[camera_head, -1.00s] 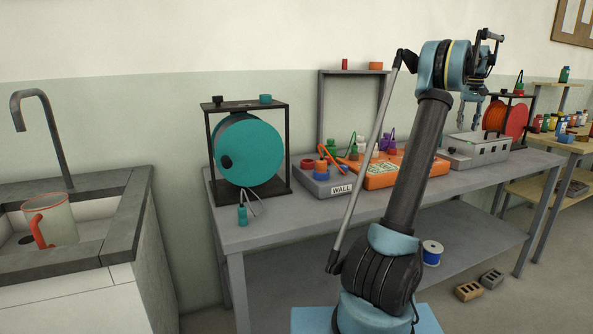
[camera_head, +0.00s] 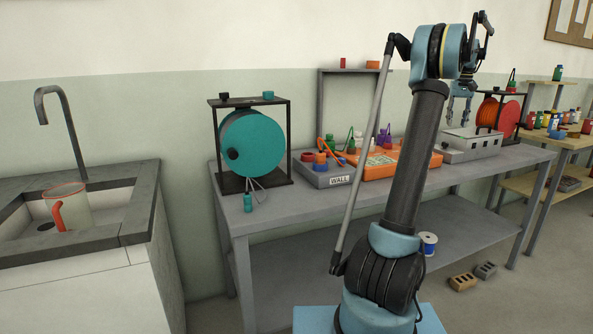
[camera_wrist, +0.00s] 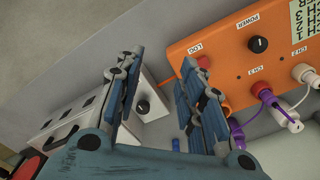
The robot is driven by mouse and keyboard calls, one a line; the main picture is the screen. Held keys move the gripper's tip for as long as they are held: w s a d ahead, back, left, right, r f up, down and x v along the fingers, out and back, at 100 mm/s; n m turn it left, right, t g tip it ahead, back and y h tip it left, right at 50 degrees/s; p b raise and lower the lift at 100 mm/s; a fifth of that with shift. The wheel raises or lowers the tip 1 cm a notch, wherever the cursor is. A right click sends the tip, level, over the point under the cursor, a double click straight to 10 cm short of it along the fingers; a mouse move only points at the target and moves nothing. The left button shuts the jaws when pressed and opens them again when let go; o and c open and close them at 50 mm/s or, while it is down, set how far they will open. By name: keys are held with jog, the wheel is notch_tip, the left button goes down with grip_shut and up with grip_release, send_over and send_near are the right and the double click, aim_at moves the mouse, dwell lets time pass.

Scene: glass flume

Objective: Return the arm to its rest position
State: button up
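My arm stands upright in the head view, in front of the grey bench (camera_head: 290,197), with its elbow high and its forearm pointing to the back right. My gripper (camera_head: 460,103) hangs from the wrist, partly hidden, above the bench near the grey box. In the wrist view my gripper (camera_wrist: 158,68) has its two blue fingers well apart with nothing between them. A grey box (camera_wrist: 145,100) and an orange unit (camera_wrist: 222,62) with knobs and plugs show beyond the fingers, apart from them.
On the bench stand a teal reel (camera_head: 252,142) in a black frame, a grey box marked WALL (camera_head: 338,180), an orange unit (camera_head: 405,165), a grey instrument (camera_head: 480,145) and an orange-red reel (camera_head: 498,115). Bricks (camera_head: 463,282) lie on the floor.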

jog(key=s+a+f+n, duration=0.1)
jog(key=s+a, duration=0.5)
jog(key=a, duration=0.4)
jog(key=s+a+f+t, duration=0.1)
jog(key=s+a, duration=0.4)
jog(key=a, duration=0.6)
jog(key=s+a+f+n, duration=0.1)
jog(key=s+a, duration=0.5)
jog(key=a, duration=0.4)
jog(key=s+a+f, duration=0.5)
jog(key=s+f, duration=0.3)
jog(key=s+a+f+n, duration=0.1)
jog(key=s+a+f, duration=0.4)
jog(key=s+f, duration=0.3)
jog(key=s+a+f+n+t, duration=0.1)
jog(key=s+a+f, duration=0.4)
jog(key=s+f, duration=0.4)
jog(key=shift+s, duration=0.1)
